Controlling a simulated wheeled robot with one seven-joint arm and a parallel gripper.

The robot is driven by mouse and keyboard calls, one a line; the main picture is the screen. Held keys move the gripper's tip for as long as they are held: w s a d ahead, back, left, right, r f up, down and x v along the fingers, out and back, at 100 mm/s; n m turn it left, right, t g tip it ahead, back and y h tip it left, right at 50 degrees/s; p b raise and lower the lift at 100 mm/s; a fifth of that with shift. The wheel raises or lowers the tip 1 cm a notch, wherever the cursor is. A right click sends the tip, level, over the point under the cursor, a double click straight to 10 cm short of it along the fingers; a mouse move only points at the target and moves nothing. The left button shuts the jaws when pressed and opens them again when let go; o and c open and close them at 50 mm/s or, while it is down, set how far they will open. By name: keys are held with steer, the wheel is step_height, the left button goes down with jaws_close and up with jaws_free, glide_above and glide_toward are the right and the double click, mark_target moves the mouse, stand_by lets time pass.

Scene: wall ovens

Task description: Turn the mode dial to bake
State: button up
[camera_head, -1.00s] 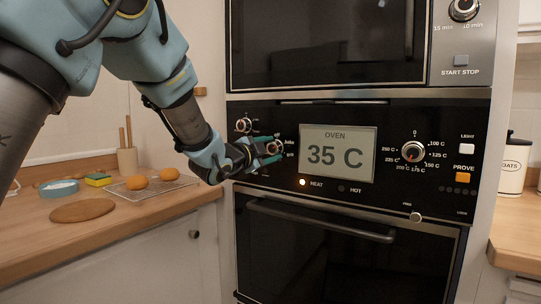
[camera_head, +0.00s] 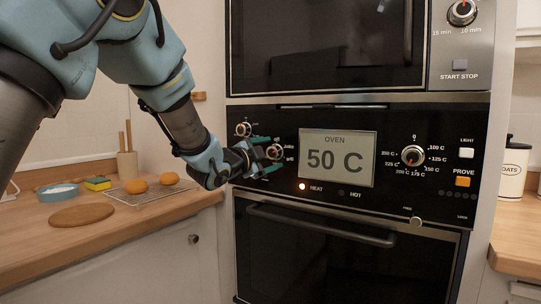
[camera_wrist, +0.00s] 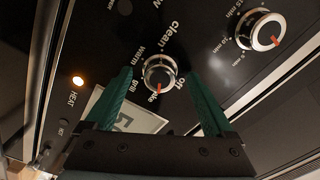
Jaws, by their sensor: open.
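The mode dial (camera_head: 274,152) is a small silver knob on the black oven panel, left of the display. In the wrist view the mode dial (camera_wrist: 160,72) has a red mark that points down toward the partly covered "bake" label (camera_wrist: 150,114). My gripper (camera_head: 266,155) is at the dial. In the wrist view my gripper (camera_wrist: 159,73) is open, with one green finger on each side of the knob and a visible gap on both sides. Words such as "clean", "warm" and "grill" surround the dial.
The oven display (camera_head: 337,158) reads 50 C and the heat light (camera_head: 302,187) glows. Another knob (camera_head: 243,129) sits up and left of the mode dial; the temperature dial (camera_head: 413,155) is right of the display. The oven door handle (camera_head: 320,224) sticks out below.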

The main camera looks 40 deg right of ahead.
steer(key=b+v, duration=0.2)
steer(key=v, duration=0.8)
steer(key=shift+a, duration=0.15)
steer(key=w+a+f+n+t+y+p, duration=0.1)
steer(key=w+a+f+n+y+p, duration=0.25)
steer(key=a, duration=0.55)
steer(key=w+a+f+n+t+y+p, duration=0.1)
steer(key=w+a+f+n+t+y, duration=0.1)
steer(key=w+a+n+y, duration=0.5)
steer(key=w+a+f+n+t+y+p, duration=0.1)
steer(key=w+a+f+n+p, duration=0.2)
steer(key=a, duration=0.8)
steer(key=s+a+f+n+g+y+p, duration=0.2)
steer(key=s+a+n, duration=0.4)
steer(key=a, duration=0.5)
steer(key=s+a+f+n+g+y+p, duration=0.2)
steer(key=s+a+n+g, duration=0.3)
steer(key=a, duration=0.5)
steer(key=shift+s+a+f+n+y, duration=0.35)
steer(key=shift+s+f+n+y, duration=0.35)
steer(key=shift+s, duration=0.5)
steer(key=shift+c, duration=0.4)
